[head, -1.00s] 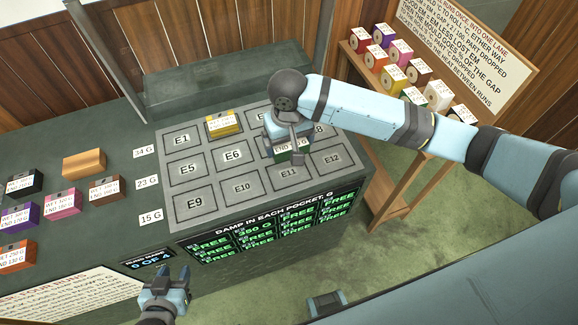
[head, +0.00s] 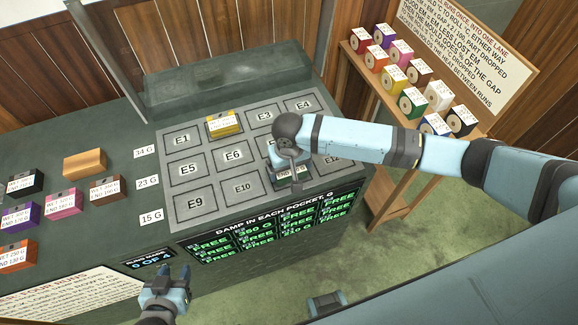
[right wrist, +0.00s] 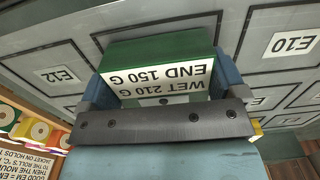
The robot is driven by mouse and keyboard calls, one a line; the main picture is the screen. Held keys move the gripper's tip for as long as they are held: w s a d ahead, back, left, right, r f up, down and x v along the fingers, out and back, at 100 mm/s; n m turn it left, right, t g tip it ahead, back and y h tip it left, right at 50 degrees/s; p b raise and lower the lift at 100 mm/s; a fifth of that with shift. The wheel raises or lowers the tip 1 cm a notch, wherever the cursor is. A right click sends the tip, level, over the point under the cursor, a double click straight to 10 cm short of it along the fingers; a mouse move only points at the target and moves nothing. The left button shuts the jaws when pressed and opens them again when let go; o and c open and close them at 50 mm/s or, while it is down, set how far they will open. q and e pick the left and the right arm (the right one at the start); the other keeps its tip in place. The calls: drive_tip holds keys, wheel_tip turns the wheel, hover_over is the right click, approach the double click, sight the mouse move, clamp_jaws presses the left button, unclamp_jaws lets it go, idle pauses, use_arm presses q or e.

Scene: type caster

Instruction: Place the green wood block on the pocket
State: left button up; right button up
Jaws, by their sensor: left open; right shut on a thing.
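The green wood block (head: 291,175) has a white label, which reads "WET 210 G END 150 G" in the right wrist view (right wrist: 160,75). My right gripper (head: 289,168) is shut on it, with a finger on either side. The block is at the E11 pocket on the grey pocket board (head: 215,210); E12 and E10 show on either side of it in the right wrist view. The arm and block hide E11 and partly hide nearby pockets. I cannot tell whether its underside touches. My left gripper (head: 168,283) is open and empty in front of the counter.
A yellow block (head: 224,125) sits on the E2 pocket. Orange (head: 84,164), purple (head: 20,216), pink (head: 63,204) and other blocks stand on the counter at left. A side table (head: 357,75) at right holds several coloured rolls. A green pocket display (head: 270,228) fronts the counter.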

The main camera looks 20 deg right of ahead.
drive_tip(key=shift+f, duration=0.2)
drive_tip(key=o, duration=0.7)
wheel_tip(320, 180, up, 12)
drive_tip(key=shift+r, duration=0.25)
drive_tip(key=shift+a, duration=0.1)
